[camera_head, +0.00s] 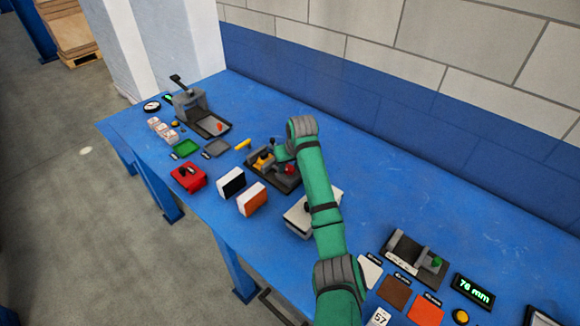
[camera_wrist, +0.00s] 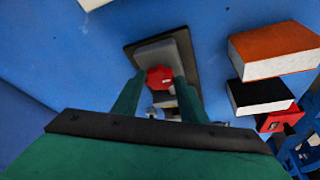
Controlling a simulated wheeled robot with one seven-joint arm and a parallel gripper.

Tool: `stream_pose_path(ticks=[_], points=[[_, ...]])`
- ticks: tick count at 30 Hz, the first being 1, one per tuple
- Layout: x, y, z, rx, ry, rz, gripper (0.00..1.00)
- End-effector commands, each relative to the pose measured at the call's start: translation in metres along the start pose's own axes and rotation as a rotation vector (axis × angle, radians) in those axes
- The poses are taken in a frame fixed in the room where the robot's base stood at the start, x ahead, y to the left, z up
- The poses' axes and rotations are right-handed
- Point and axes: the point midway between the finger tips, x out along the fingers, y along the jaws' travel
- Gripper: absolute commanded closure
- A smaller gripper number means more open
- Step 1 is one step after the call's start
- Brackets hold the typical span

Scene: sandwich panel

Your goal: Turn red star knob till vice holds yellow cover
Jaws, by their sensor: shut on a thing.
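The vice (camera_head: 262,177) stands on the blue bench in the head view, partly covered by my arm. The yellow cover (camera_head: 263,161) is at the vice, on the side away from my arm. The red star knob (camera_head: 291,169) is at the vice's near end, and it also shows in the wrist view (camera_wrist: 160,77). My gripper (camera_wrist: 159,82) has its two green fingers on either side of the knob and is shut on it. The cover's contact with the vice jaws is too small to tell.
A pale box (camera_head: 299,219) lies under my arm. A second fixture with a green knob (camera_head: 437,262) is at right.

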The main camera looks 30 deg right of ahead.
Motion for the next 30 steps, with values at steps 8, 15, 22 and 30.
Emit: stream_pose_path(ticks=[8,15,22,30], points=[[0.0007,-0.0045,-0.0001,0.206,-0.001,0.084,0.84],[0.0005,-0.0062,-0.0011,0.418,-0.001,0.173,0.84],[0.0009,-0.0082,-0.0025,0.621,-0.001,0.256,0.84],[0.0015,-0.0098,-0.0044,0.858,-0.001,0.355,0.84]])
